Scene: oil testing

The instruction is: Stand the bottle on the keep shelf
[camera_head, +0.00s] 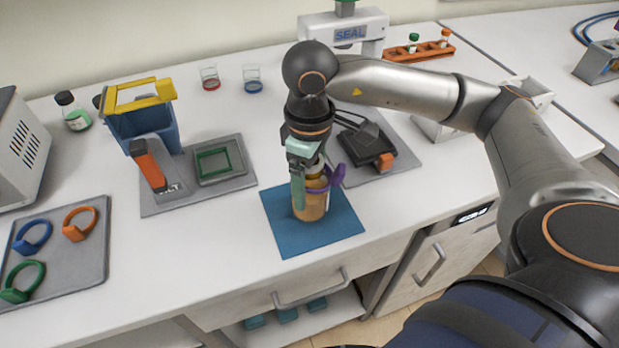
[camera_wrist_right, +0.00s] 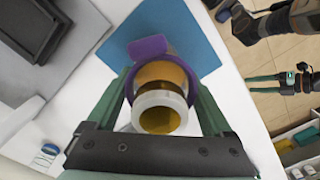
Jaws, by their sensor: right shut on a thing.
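An amber bottle (camera_head: 311,206) is upright over the blue mat (camera_head: 285,238); I cannot tell whether its base touches it. A purple ring tag (camera_head: 336,180) is around its upper part. My right gripper (camera_head: 309,180) points down and is shut on the bottle. The right wrist view looks down on the bottle's pale rim (camera_wrist_right: 160,111) between the green fingers, with the purple tag (camera_wrist_right: 148,47) beside it. My left gripper (camera_wrist_right: 264,84) shows small over the floor there, fingers apart and empty. An open lower shelf (camera_head: 335,311) is under the counter; no keep label is readable.
Teal items (camera_head: 287,314) stand on the lower shelf. A drawer handle (camera_head: 310,288) juts out above it. A grey tray (camera_head: 60,250) with blue, orange and green ring tags lies left. A blue bin (camera_head: 150,125) and a device on a grey pad (camera_head: 385,172) stand behind the mat.

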